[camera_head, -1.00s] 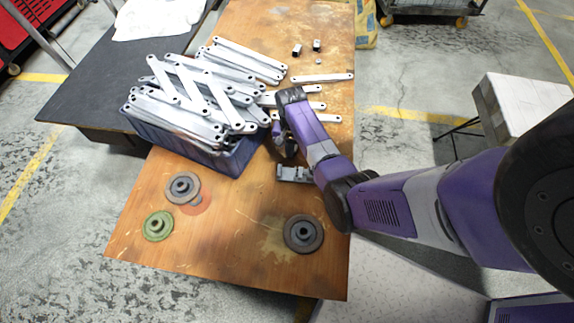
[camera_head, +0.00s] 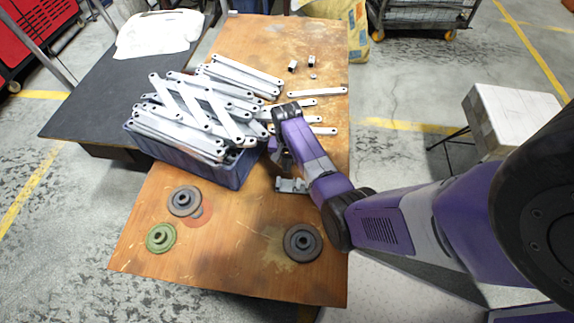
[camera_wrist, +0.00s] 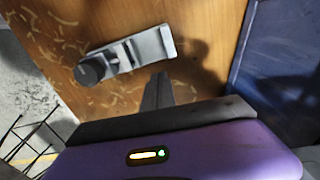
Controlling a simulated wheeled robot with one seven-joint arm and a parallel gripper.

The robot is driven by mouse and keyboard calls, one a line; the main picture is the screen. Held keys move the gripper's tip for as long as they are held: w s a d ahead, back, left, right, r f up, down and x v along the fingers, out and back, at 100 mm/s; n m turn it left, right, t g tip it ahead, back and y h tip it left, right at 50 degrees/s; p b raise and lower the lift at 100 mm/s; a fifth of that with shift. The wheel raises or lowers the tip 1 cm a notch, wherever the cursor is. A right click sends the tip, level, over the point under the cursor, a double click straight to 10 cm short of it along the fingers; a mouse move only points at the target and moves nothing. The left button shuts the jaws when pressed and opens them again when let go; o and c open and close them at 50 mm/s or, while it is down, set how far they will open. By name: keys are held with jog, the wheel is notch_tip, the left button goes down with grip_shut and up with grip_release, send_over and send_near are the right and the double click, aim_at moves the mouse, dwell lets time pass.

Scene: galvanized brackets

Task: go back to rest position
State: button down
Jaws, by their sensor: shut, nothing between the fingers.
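My gripper (camera_head: 282,160) hangs over the wooden table, just right of the blue bin, with its fingers partly hidden by my wrist in the head view. In the wrist view its fingers (camera_wrist: 158,90) are together and hold nothing. A small grey metal fixture (camera_head: 291,186) lies on the table close to the gripper. The fixture also shows in the wrist view (camera_wrist: 128,54), beyond the fingertips and apart from them. My arm reaches in from the right, bent at the wrist.
The blue bin (camera_head: 226,173) is heaped with galvanized brackets (camera_head: 200,115), close left of the gripper. Loose brackets (camera_head: 318,92) lie behind. Flanged discs (camera_head: 185,201), (camera_head: 160,238), (camera_head: 302,242) sit on the front of the table (camera_head: 225,265). A white box (camera_head: 510,118) stands right.

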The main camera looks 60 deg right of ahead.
notch_tip(320, 180, up, 8)
jog(key=p, duration=0.1)
jog(key=shift+f, duration=0.25)
jog(key=shift+s+a, duration=0.1)
jog(key=s+a+f+n, duration=0.1)
jog(key=a, duration=0.1)
jog(key=s+a+f+n+t+h+p, duration=0.1)
jog(key=s+a+f, duration=0.1)
jog(key=s+a+f+n+t+h, duration=0.1)
jog(key=a, duration=0.1)
jog(key=shift+s+a+f+p, duration=0.2)
jog(key=shift+a+p, duration=0.15)
jog(key=shift+a, duration=0.05)
jog(key=s+a+r+n+t+p, duration=0.1)
jog(key=s+a+r+n+t, duration=0.4)
jog(key=s+a+r, duration=0.35)
jog(key=s+a+r+n+t+p, duration=0.2)
jog(key=s+a+r+n+t, duration=0.25)
jog(key=a+r, duration=0.65)
jog(key=s+a+r+n+t+y, duration=0.1)
jog(key=s+r, duration=0.1)
jog(key=r, duration=0.6)
jog(key=s+a+r+n+t+y, duration=0.1)
jog(key=s+a+r+t, duration=0.1)
jog(key=r, duration=0.5)
jog(key=shift+a+r, duration=0.3)
jog(key=shift+r, duration=0.05)
jog(key=shift+s, duration=0.1)
